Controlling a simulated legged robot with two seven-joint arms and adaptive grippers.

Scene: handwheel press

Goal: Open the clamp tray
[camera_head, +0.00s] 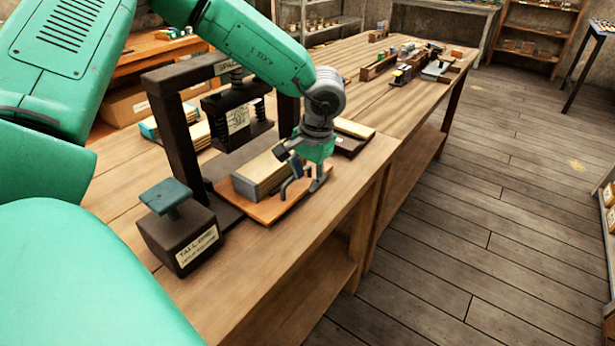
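The dark press frame (172,140) stands on the workbench, with a dark labelled block (237,122) hanging inside it. The flat orange-brown clamp tray (262,210) sticks out at the front of the press. A pale layered block (258,174) lies on it. My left gripper (301,190) points down at the tray's right front end, beside the block. Its fingers look spread apart with nothing clearly held. Whether they touch the tray is too small to tell. My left forearm hides the top of the press. My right gripper is not in view.
A dark box with a "TALL" label (190,252) and a teal T-shaped top (166,196) stands left of the tray. A dark flat piece with a pale block (353,130) lies behind the gripper. The bench front edge is close; the wooden floor (470,220) at right is clear.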

